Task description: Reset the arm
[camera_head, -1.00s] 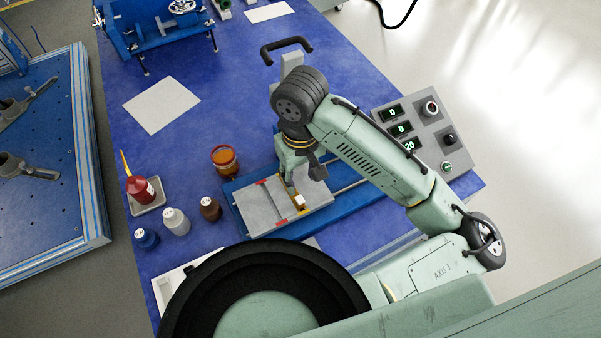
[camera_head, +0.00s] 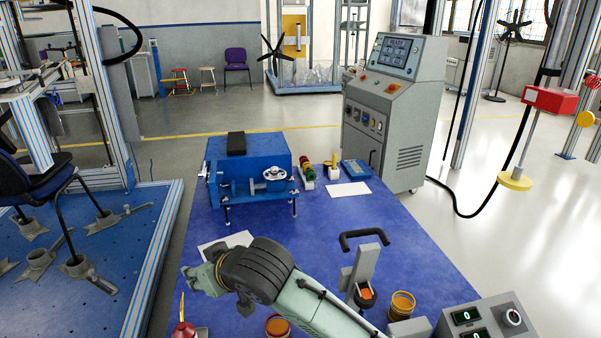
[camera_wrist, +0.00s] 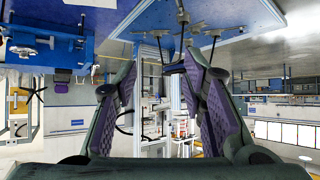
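My arm (camera_head: 320,308) reaches from the bottom of the head view up and left over the blue table. My gripper (camera_head: 186,279) is at its left end, above the table beside a white sheet (camera_head: 226,244). In the wrist view my gripper (camera_wrist: 158,68) shows two fingers with purple pads, spread apart with nothing held between them. The wrist view looks out level and upside down across the room.
A lever press (camera_head: 365,270) and an orange jar (camera_head: 402,304) stand right of my arm. A red bottle (camera_head: 183,329) and another jar (camera_head: 277,326) are below it. A control box (camera_head: 490,318) is at lower right. A blue machine (camera_head: 248,170) stands at the back.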

